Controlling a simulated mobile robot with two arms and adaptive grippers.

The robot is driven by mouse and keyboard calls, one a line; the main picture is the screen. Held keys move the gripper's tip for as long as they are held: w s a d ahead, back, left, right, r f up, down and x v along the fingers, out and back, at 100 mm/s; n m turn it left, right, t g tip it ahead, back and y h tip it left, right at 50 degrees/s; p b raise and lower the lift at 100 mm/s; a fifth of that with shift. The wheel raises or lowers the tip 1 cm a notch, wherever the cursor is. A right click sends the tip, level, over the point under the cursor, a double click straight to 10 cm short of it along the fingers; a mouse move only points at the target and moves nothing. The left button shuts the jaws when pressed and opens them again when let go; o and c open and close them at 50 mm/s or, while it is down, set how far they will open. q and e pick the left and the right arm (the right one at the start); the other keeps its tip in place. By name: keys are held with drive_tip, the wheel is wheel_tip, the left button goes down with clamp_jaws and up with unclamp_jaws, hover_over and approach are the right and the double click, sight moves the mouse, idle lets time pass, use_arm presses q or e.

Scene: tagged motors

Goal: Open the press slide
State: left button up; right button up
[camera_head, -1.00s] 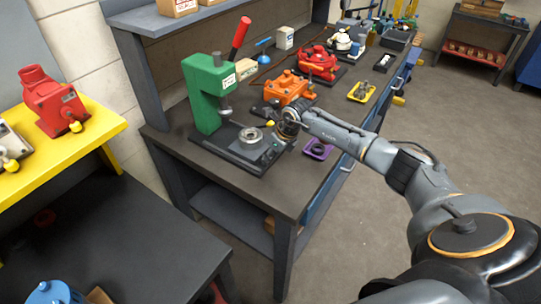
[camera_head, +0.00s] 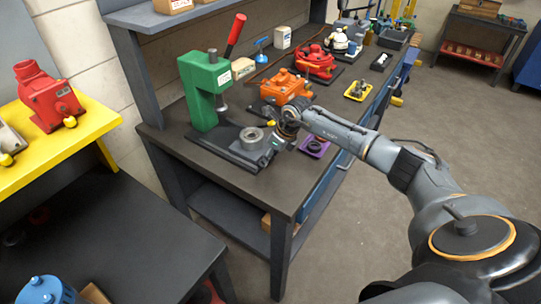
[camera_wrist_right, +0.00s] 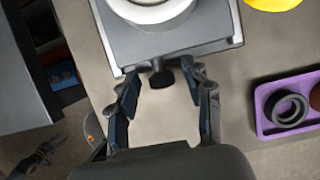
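The green press (camera_head: 204,92) with a red lever (camera_head: 235,35) stands on the near end of the workbench. Its grey slide plate (camera_wrist_right: 205,42) carries a pale metal ring (camera_head: 251,138), which also shows at the top of the right wrist view (camera_wrist_right: 150,8). A small black knob (camera_wrist_right: 161,77) sticks out from the plate's front edge. My right gripper (camera_wrist_right: 163,80) is open at that edge, its fingertips on either side of the knob with gaps visible. In the head view my right gripper (camera_head: 276,142) is at the slide's right end.
A purple tray (camera_head: 315,146) with a dark ring lies right of the press, close to my right gripper. An orange motor (camera_head: 287,88) and a red motor (camera_head: 316,61) stand farther back. A yellow shelf (camera_head: 70,137) with a red motor is at the left.

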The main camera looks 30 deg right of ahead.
drive_tip(key=shift+s+d+r, duration=0.1)
drive_tip(key=shift+d+r, duration=0.05)
drive_tip(key=shift+r, duration=0.1)
drive_tip(key=v, duration=1.1)
drive_tip(key=shift+s+r, duration=0.2)
drive_tip(key=shift+r, duration=0.05)
